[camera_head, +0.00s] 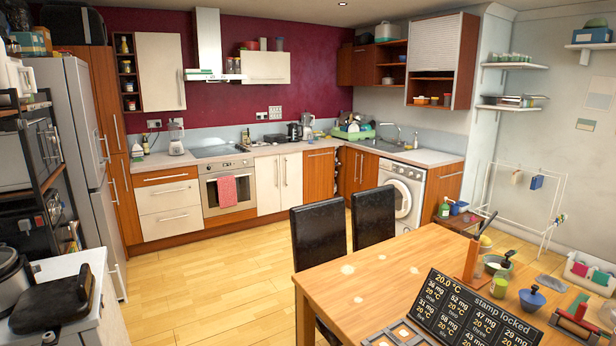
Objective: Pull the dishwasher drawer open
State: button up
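No dishwasher drawer can be made out for certain in the head view. A white front-loading machine (402,194) with a round door stands under the counter at the right, and its door looks shut. Left of the oven, a wood-front drawer (165,177) sits above white drawer fronts (168,197), all flush and closed. A green dish rack (353,133) with items in it stands on the counter in the back corner. My gripper is not in view.
A wooden table (375,275) with two black chairs (318,235) fills the right foreground. A dark display board (480,312) and several small items are on it. A white drying rack (520,205) stands at right. The wooden floor (215,265) is clear at centre left.

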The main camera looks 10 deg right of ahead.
aim_at(318, 164)
jog(key=i+u, duration=0.55)
jog(key=i, duration=1.55)
jog(key=i+z, duration=0.3)
jog(key=i, duration=1.5)
jog(key=i+z, duration=0.2)
jog(key=i, duration=0.3)
jog(key=i+z, duration=0.2)
jog(key=i, duration=0.25)
jog(key=i+j+z, duration=0.2)
jog(key=i, duration=0.3)
jog(key=i+z, duration=0.2)
jog(key=i, duration=0.3)
jog(key=i+l+z, duration=0.15)
jog(key=i, duration=0.65)
jog(key=i+z, duration=0.2)
jog(key=i, duration=0.6)
jog(key=i+j+z, duration=0.15)
jog(key=i, duration=0.65)
jog(key=i+z, duration=0.15)
jog(key=i, duration=1.6)
